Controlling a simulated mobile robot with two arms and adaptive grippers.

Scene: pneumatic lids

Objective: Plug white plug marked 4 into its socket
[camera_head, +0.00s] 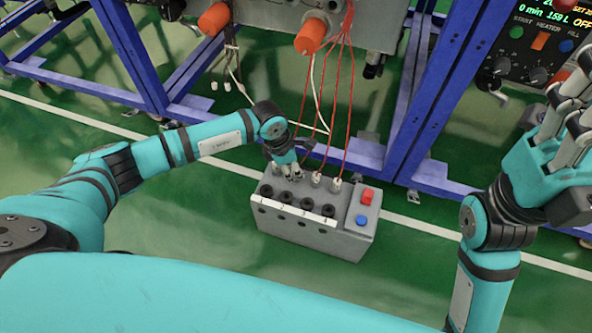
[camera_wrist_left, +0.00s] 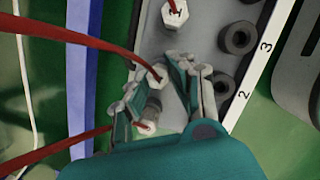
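A grey socket box (camera_head: 318,238) stands on the floor, with a front row of dark round sockets (camera_head: 308,204) and numbers along its edge. White plugs on red cables stand along its back row; one plug (camera_head: 335,184) is at the right end. The left wrist view shows a marked white plug (camera_wrist_left: 175,12), its mark hard to read, and two more plugs lower down. My left gripper (camera_head: 292,173) is over the back row. Its fingers are apart around a plug (camera_wrist_left: 157,74), with gaps visible. My right gripper (camera_head: 572,112) is raised at the right, fingers apart and empty.
The box has a red button (camera_head: 367,196) and a blue button (camera_head: 362,220). Red cables (camera_head: 350,110) rise behind my left gripper to the machine. A blue frame (camera_head: 420,105) stands behind the box. Green floor is clear in front of it.

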